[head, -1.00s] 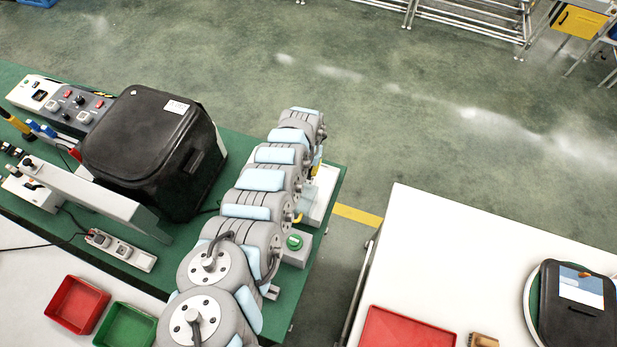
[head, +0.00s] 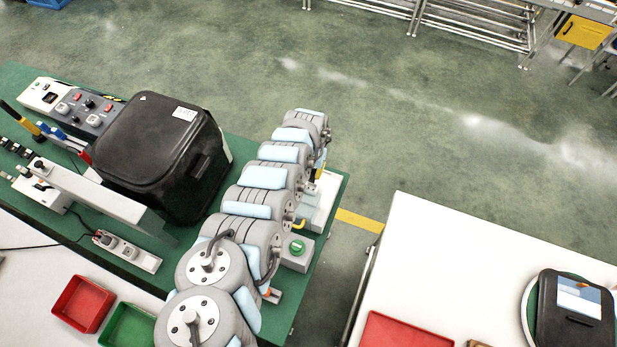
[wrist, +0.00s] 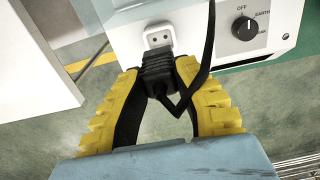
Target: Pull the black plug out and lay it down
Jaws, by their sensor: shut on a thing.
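The black plug (wrist: 157,70) is between the yellow fingertips of my gripper (wrist: 159,74) in the wrist view, and the gripper is shut on it. Its black cable loops below the plug and runs up to the right. The white socket (wrist: 158,40) on the white device is just beyond the plug, with two dark holes showing on its face. The plug looks apart from the holes, but the depth of the gap is hard to tell. In the head view my arm hides the plug, and the white device (head: 323,203) shows only partly beside the arm.
A dark knob (wrist: 244,28) sits right of the socket. In the head view, a green-button box (head: 297,250) stands beside my arm, and a large black container (head: 160,150) stands to its left. A white table (head: 440,260) at right has clear space.

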